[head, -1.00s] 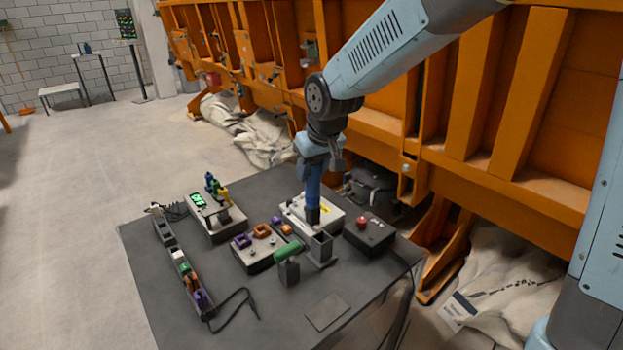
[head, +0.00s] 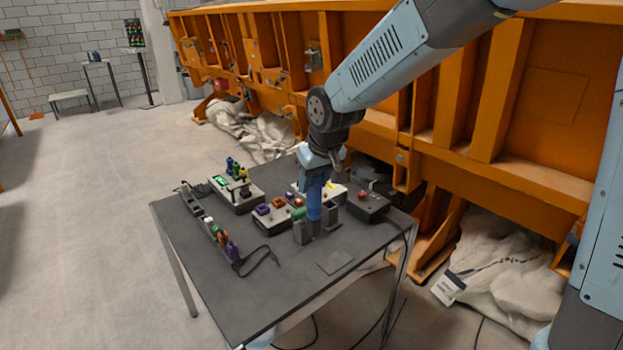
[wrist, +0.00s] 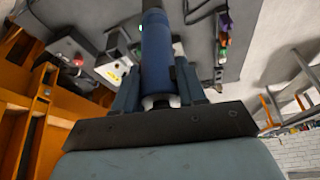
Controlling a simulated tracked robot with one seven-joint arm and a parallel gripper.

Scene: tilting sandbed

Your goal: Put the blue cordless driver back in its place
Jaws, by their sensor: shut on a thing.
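The blue cordless driver (head: 314,206) hangs upright below my gripper (head: 316,177), tip down, low over the table. My gripper is shut on it. Two dark grey holder blocks stand beside its lower end: a left one (head: 302,234) and a right one (head: 332,215). The driver's tip overlaps the area between them, and I cannot tell whether it touches either. In the wrist view the blue body (wrist: 159,55) runs away from the camera between the jaws (wrist: 158,88); its far end is cut off by the frame.
The dark table (head: 225,285) carries a green-display box (head: 236,193), a box with coloured square parts (head: 275,216), and a red-button box (head: 368,204). A rack (head: 208,226) runs along the left, with a loose black cable. A flat square plate (head: 335,262) lies in front. Orange framework stands behind.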

